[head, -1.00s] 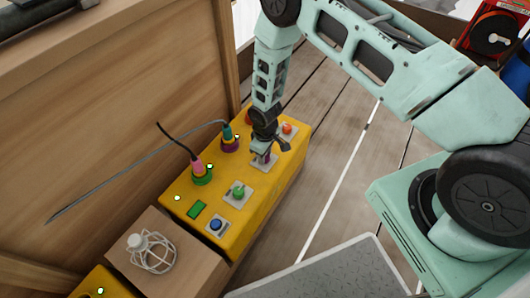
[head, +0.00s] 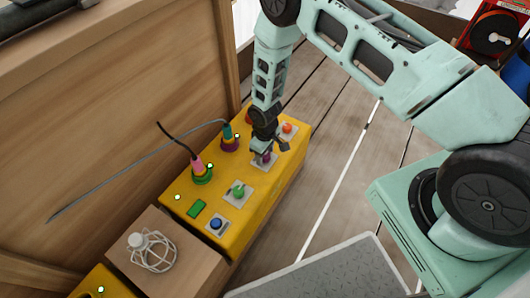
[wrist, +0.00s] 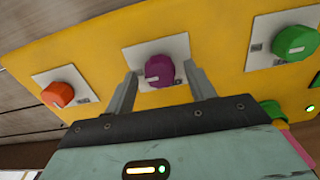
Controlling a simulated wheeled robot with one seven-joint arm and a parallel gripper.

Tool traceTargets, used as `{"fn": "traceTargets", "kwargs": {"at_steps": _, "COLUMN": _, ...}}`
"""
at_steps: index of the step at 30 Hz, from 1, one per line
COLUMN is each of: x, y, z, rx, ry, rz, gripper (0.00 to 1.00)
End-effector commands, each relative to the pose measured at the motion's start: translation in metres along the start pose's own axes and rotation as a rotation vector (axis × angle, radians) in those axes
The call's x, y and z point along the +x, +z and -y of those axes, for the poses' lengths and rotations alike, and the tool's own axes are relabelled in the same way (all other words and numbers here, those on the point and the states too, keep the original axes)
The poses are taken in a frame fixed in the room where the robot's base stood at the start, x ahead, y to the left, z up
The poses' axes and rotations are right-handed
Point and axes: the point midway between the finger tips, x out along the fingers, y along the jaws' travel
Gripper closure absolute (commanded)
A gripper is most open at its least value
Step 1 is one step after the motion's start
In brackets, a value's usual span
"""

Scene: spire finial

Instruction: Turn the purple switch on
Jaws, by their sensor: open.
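The purple switch (wrist: 160,71) is a round knob on a white plate on the yellow box (head: 244,222). In the head view the purple switch (head: 266,157) shows just below my gripper (head: 268,150). In the wrist view my gripper (wrist: 162,90) is open, with one finger on each side of the purple knob and a gap to each. I cannot tell whether the fingertips touch the plate.
An orange knob (wrist: 58,95) and a green knob (wrist: 294,43) flank the purple one. A blue button (head: 216,224) is at the near end. Pink (head: 197,167) and teal (head: 228,132) plugs with cables stand behind. A caged lamp (head: 150,250) lies on a wooden block.

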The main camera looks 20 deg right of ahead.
Motion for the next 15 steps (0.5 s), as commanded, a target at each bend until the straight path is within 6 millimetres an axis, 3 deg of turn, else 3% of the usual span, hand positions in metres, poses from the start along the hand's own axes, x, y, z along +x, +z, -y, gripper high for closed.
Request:
{"fn": "traceTargets", "kwargs": {"at_steps": 5, "x": -0.015, "y": -0.001, "z": 0.000, "rx": 0.000, "ry": 0.001, "rz": -0.002, "gripper": 0.45}}
{"fn": "traceTargets", "kwargs": {"at_steps": 15, "x": -0.091, "y": -0.001, "z": -0.001, "rx": 0.000, "ry": 0.001, "rz": -0.003, "gripper": 0.45}}
